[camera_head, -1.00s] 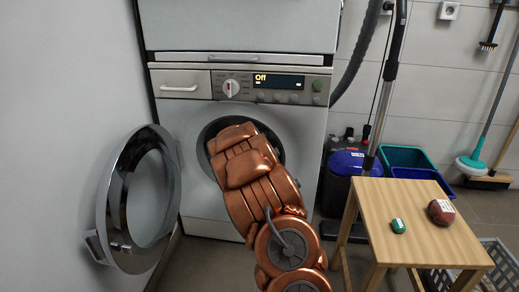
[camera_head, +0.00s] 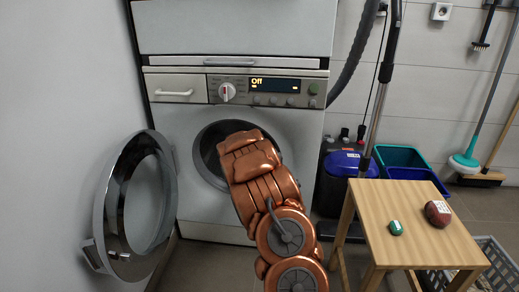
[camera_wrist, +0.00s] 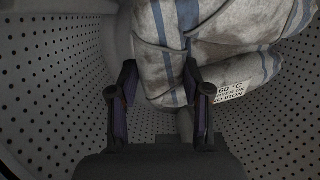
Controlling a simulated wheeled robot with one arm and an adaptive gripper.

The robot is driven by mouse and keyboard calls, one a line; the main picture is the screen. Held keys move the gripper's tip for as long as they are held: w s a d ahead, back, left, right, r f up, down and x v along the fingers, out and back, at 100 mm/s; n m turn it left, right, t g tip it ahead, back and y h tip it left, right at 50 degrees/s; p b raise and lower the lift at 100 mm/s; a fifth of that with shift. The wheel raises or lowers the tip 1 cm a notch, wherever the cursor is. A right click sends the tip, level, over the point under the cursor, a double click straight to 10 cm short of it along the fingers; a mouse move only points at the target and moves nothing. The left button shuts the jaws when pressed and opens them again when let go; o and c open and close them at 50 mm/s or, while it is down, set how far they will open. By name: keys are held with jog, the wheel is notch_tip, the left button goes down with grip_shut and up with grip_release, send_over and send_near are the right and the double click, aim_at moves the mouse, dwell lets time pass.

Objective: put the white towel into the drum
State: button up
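The white towel (camera_wrist: 215,40), with blue stripes, grey smudges and a care label, lies bunched in the drum (camera_wrist: 60,75) in the wrist view. My gripper (camera_wrist: 160,66) is inside the drum with its two dark fingers spread apart. The towel lies just beyond and partly between the fingertips, and they do not close on it; whether they touch it cannot be told. In the head view, my arm reaches into the round drum opening (camera_head: 207,150), and hides my gripper and the towel. The round door (camera_head: 112,215) stands open to the left.
A wooden stool (camera_head: 405,250) at the right bears a small green item (camera_head: 396,228) and a dark red item (camera_head: 438,213). A vacuum cleaner (camera_head: 347,163), bins (camera_head: 400,156) and a basket (camera_head: 492,250) stand around it. A wall is close at the left.

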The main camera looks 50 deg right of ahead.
jog(key=o, duration=0.4)
jog(key=shift+a, duration=0.1)
jog(key=shift+v, duration=5.9)
jog(key=shift+r, duration=0.1)
